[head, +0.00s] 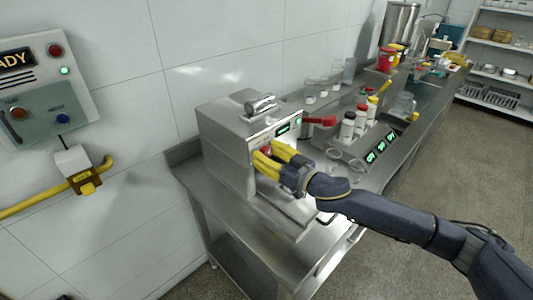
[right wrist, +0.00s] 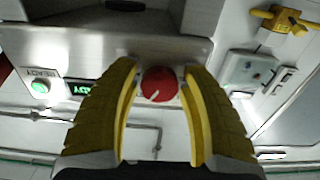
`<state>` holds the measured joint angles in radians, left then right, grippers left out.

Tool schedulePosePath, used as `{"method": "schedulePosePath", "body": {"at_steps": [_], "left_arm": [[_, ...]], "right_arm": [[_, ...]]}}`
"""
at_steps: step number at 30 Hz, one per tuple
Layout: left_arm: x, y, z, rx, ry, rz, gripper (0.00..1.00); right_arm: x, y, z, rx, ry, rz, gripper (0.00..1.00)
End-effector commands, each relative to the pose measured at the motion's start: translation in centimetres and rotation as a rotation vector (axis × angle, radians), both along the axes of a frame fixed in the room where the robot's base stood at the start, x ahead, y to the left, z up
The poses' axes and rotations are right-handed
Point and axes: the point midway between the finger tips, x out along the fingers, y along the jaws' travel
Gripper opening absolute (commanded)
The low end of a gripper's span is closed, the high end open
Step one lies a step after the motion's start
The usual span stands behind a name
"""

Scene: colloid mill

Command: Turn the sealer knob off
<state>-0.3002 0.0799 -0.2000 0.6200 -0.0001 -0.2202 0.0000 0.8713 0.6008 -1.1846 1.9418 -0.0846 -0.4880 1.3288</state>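The sealer (head: 222,135) is a steel box on the steel counter, with a lit green display and a green button on its front. Its red round knob (right wrist: 160,84) has a white pointer mark slanting toward the lower left in the right wrist view. In the head view the knob (head: 265,149) is partly hidden by my fingers. My right gripper (head: 269,155) has yellow fingers on either side of the knob. In the right wrist view the fingers (right wrist: 160,68) stand apart, with narrow gaps seeming to show beside the knob. My left gripper is not in view.
A red handle (head: 320,121) sticks out at the sealer's right side. White jars (head: 347,128) and glass dishes stand further along the counter. A wall panel (head: 45,95) and yellow pipe (head: 30,206) are at the left. The floor at right is clear.

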Motion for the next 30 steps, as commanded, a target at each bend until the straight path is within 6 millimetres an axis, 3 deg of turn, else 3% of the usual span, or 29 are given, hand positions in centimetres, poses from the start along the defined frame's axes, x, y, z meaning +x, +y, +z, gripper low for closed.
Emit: {"method": "schedulePosePath", "body": {"at_steps": [1,11,30], "left_arm": [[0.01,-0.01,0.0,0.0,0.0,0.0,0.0],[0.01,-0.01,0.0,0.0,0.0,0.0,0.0],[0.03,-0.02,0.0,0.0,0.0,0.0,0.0]], "right_arm": [[-0.01,-0.01,0.0,0.0,0.0,0.0,0.37],[-0.01,-0.01,-0.03,0.0,0.0,0.0,0.0],[-0.03,-0.01,-0.17,-0.011,-0.007,0.0,0.0]]}}
